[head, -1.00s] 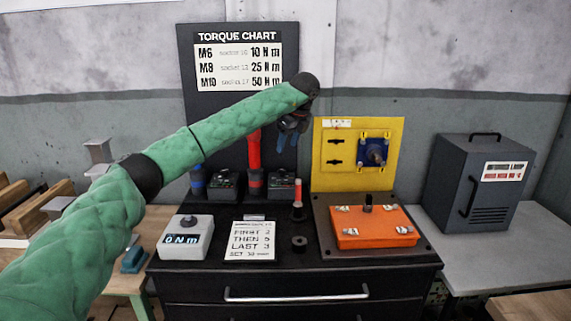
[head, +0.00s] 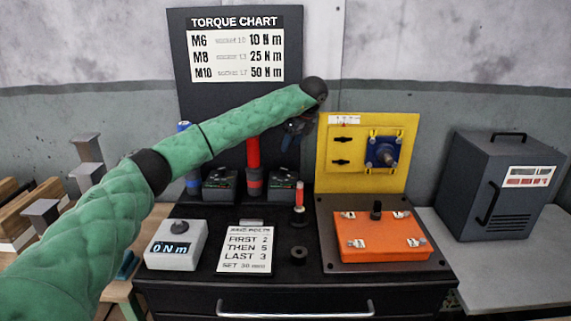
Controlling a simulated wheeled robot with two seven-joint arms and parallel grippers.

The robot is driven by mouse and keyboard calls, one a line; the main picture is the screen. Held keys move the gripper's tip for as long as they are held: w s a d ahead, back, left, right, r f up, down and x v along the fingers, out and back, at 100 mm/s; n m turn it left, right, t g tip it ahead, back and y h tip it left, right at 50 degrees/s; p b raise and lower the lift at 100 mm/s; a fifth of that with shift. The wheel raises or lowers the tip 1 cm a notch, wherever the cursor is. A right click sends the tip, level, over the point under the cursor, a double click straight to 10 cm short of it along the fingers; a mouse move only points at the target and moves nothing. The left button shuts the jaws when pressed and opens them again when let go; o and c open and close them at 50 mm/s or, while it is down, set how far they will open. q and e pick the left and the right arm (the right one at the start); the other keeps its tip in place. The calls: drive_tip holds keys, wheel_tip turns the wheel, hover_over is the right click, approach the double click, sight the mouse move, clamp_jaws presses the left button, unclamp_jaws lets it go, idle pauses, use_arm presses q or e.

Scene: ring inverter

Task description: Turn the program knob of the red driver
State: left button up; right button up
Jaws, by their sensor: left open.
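The red driver (head: 253,154) stands upright at the back of the black bench, its lower end in a dark holder. A dark box (head: 284,184) with a small display or knob area stands just right of it; the program knob itself is too small to make out. My left arm reaches in from the left and passes in front of the red driver's top. My left gripper (head: 297,132) is open and empty, pointing down, above and to the right of the red driver. It is partly hidden by my wrist. My right gripper is out of view.
A blue driver (head: 191,165) and another dark box (head: 220,187) stand left. A small red-handled tool (head: 299,197) stands below my gripper. A yellow panel (head: 408,160) and an orange box (head: 380,240) are right. The grey 0 Nm unit (head: 176,244) and a card (head: 245,249) lie in front.

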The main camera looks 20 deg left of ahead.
sight(284, 169)
use_arm(q)
drive_tip(key=x, duration=0.2)
drive_tip(key=p+x, duration=0.1)
drive_tip(key=x, duration=0.5)
drive_tip(key=shift+s+d+f+p, duration=0.15)
drive_tip(key=shift+d+f+p, duration=0.1)
drive_tip(key=shift+d+p, duration=0.1)
drive_tip(key=shift+x, duration=0.9)
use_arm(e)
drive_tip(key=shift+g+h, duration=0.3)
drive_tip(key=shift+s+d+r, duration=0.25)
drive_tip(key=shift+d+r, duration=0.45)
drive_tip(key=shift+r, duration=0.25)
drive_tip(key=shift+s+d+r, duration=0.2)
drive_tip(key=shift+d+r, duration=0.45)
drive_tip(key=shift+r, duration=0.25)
use_arm(q)
drive_tip(key=c, duration=1)
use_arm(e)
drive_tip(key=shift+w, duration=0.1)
